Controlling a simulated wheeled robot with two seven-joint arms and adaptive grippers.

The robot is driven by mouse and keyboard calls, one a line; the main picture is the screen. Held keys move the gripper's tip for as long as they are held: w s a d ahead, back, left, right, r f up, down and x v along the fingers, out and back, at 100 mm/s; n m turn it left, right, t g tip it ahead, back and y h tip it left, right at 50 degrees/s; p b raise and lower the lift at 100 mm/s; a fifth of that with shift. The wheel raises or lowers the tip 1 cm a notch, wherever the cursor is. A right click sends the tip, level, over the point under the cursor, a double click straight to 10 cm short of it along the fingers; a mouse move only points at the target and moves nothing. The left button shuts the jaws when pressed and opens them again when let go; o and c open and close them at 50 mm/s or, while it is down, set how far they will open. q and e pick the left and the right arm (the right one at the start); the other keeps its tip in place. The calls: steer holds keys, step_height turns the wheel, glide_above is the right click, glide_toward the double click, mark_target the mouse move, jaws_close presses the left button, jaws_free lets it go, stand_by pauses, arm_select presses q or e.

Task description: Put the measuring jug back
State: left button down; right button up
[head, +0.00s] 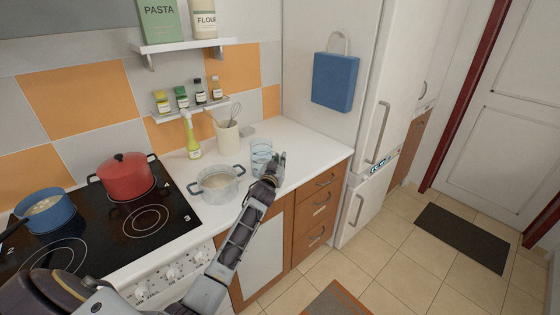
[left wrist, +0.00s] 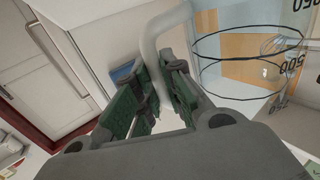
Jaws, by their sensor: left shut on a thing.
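The measuring jug (head: 261,156) is clear, with a bluish tint, and is over the right part of the white counter (head: 310,145). My left gripper (head: 279,165) is at the jug's right side. In the left wrist view, the green-padded fingers (left wrist: 160,92) are shut around the jug's pale handle (left wrist: 152,45). The jug's clear body (left wrist: 240,62), with black rings and number marks, fills the upper right there. I cannot tell whether its base touches the counter. My right gripper is not in view.
A glass pot (head: 217,184) stands left of the jug, near the counter's front. A utensil crock (head: 228,136) and a yellow-green bottle (head: 192,138) stand behind. The hob holds a red pot (head: 126,178) and a blue pan (head: 45,211). The counter's right end is clear.

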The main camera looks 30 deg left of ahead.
arm_select(q)
steer(key=c, duration=1.4)
jaws_free()
steer(key=shift+c, duration=0.2)
steer(key=shift+f, duration=0.1)
steer(key=shift+s+d, duration=0.4)
steer(key=shift+s, duration=1.55)
steer(key=shift+s+d, duration=0.4)
steer(key=shift+s, duration=1.6)
steer(key=shift+s+d, duration=0.4)
steer(key=shift+s, duration=1.55)
